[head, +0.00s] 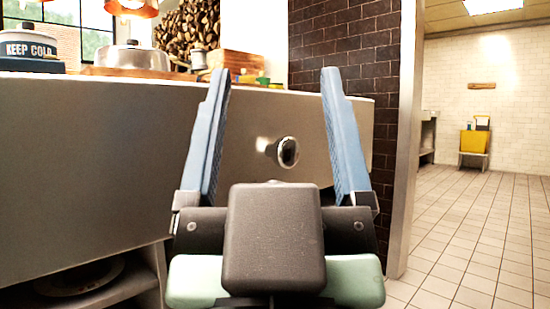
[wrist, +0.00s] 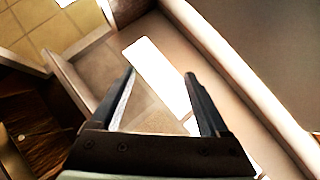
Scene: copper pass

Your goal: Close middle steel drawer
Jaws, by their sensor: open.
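A broad grey steel front (head: 100,170) fills the left and middle of the head view. A round shiny knob (head: 288,152) sticks out from it, seen between my fingers. I cannot tell for sure whether this front is the middle drawer, or how far out it stands. My gripper (head: 275,75) is open and empty, its two blue fingers spread on either side of the knob in the picture; contact cannot be seen. In the wrist view my gripper (wrist: 160,73) is open above a tan surface with a bright white patch, beside a long pale edge (wrist: 245,80).
An open shelf (head: 90,297) with a plate lies below the steel front. Tiled floor (head: 470,230) is clear at the right, past a wall edge.

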